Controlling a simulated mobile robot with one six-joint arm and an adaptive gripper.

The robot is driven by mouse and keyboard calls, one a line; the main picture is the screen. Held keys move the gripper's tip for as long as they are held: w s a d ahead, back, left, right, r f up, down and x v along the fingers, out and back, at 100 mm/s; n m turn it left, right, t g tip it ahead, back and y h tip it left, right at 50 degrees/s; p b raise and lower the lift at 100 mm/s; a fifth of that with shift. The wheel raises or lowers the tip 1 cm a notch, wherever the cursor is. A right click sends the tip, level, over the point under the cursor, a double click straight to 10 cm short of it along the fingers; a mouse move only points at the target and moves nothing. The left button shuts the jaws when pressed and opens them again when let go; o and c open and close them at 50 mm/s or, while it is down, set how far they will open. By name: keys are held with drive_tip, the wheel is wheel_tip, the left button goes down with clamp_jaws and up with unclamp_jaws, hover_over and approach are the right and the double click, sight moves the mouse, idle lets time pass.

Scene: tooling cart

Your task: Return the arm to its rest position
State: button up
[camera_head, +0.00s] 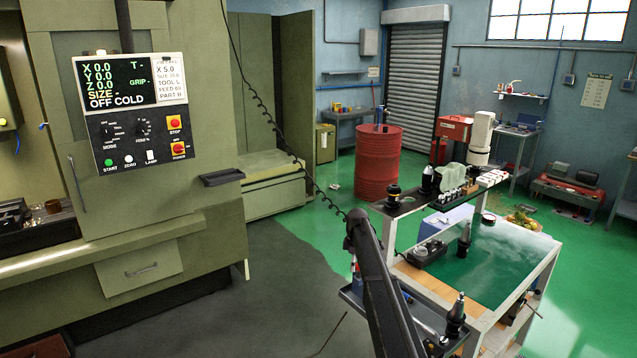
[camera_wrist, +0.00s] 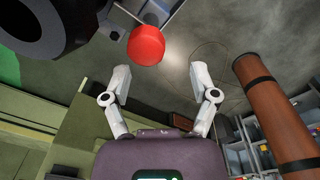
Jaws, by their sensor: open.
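In the wrist view my gripper (camera_wrist: 160,72) has its two pale fingers spread wide apart with nothing between them. A red rounded cap (camera_wrist: 146,45) shows beyond the fingers, apart from them as far as I can tell. In the head view my dark arm (camera_head: 378,275) rises from the bottom edge in front of the tooling cart (camera_head: 490,265). I cannot make out the gripper's fingers in the head view.
The cart carries toolholders, including a dark upright one (camera_head: 464,240) and one at its near corner (camera_head: 456,316). A machine with a control panel (camera_head: 140,112) stands at left. A red drum (camera_head: 378,165) stands behind. Grey floor (camera_head: 295,290) between machine and cart looks clear.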

drive_tip(key=s+d+m, duration=0.1)
drive_tip(key=s+m, duration=0.6)
drive_tip(key=s, duration=1.5)
drive_tip(key=s+d+m, duration=0.1)
drive_tip(key=s+m, duration=0.7)
drive_tip(key=s, duration=1.5)
drive_tip(key=shift+d+f+b, duration=0.25)
drive_tip(key=shift+f+b, duration=0.05)
drive_tip(key=shift+b, duration=0.1)
drive_tip(key=shift+d, duration=0.1)
